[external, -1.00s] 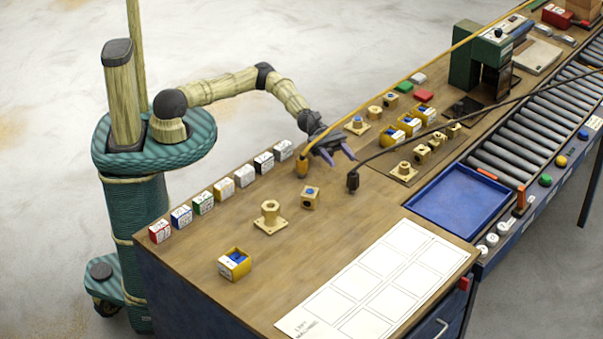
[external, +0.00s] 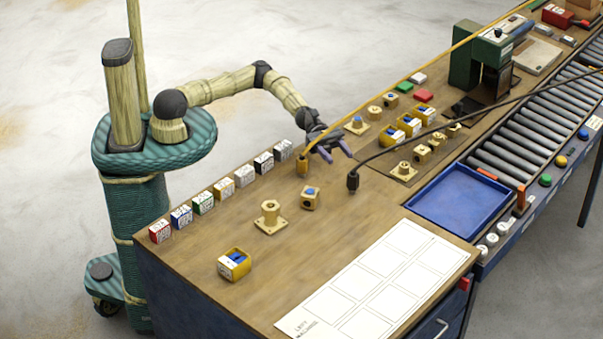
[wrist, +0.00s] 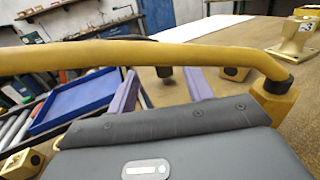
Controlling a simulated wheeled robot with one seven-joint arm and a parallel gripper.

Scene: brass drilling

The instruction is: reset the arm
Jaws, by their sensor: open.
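My gripper (external: 339,153) is open and empty, held above the wooden bench (external: 215,295) near its left edge. Its two purple fingers (wrist: 160,95) are spread apart in the wrist view. My arm reaches out from its column at the left, bends at the elbow and slopes down to the gripper. A yellow cable with a brass end (external: 303,166) runs right by the gripper, and it crosses the wrist view in front of the fingers (wrist: 120,55). I cannot tell whether the cable touches the gripper.
A black cable's plug (external: 353,182) hangs close right of the gripper. A brass flanged part (external: 270,217), a brass block (external: 310,198) and a yellow bin (external: 234,264) stand nearer the front. A row of small labelled boxes (external: 223,190) lines the left edge. A blue tray (external: 458,202) is at right.

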